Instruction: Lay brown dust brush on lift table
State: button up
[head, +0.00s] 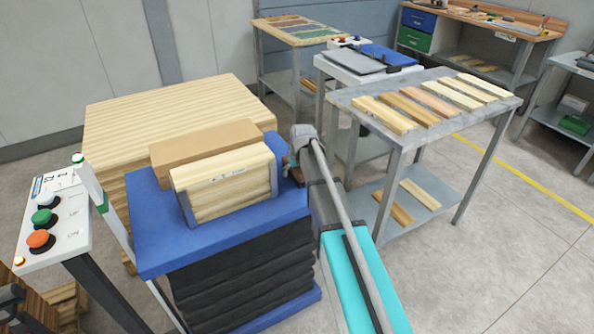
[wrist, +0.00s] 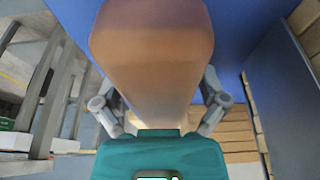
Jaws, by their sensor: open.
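The lift table has a blue top (head: 225,232) over black bellows, and its blue surface also fills the upper part of the wrist view (wrist: 235,45). My gripper (head: 288,162) is at the right edge of this top. In the wrist view a brown tapered thing, apparently the dust brush (wrist: 155,50), lies between the spread fingers of my gripper (wrist: 160,103), very close to the camera. A small brown bit beside my gripper in the head view may be its end. My gripper is open. Whether the brush touches the table is hidden.
On the lift table stand a pale wooden block (head: 225,185) with grey ends and a brown board (head: 200,146) behind it. A button panel (head: 50,225) is at left. A grey table (head: 445,122) with wooden strips stands at right. The blue top's front strip is clear.

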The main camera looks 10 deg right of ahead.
jog(key=shift+r, duration=0.15)
jog(key=p+v, duration=1.1)
jog(key=v, duration=0.1)
jog(key=shift+p, duration=0.4)
dwell(0.8)
jog(key=shift+s, duration=0.2)
jog(key=s+m+g+h, duration=0.1)
jog(key=s+m+g, duration=0.2)
jog(key=s, duration=2.2)
jog(key=shift+s+f+m, duration=0.3)
jog(key=shift+s+f, duration=0.05)
jog(key=shift+f, duration=0.1)
jog(key=c, duration=0.5)
jog(key=shift+a, duration=0.1)
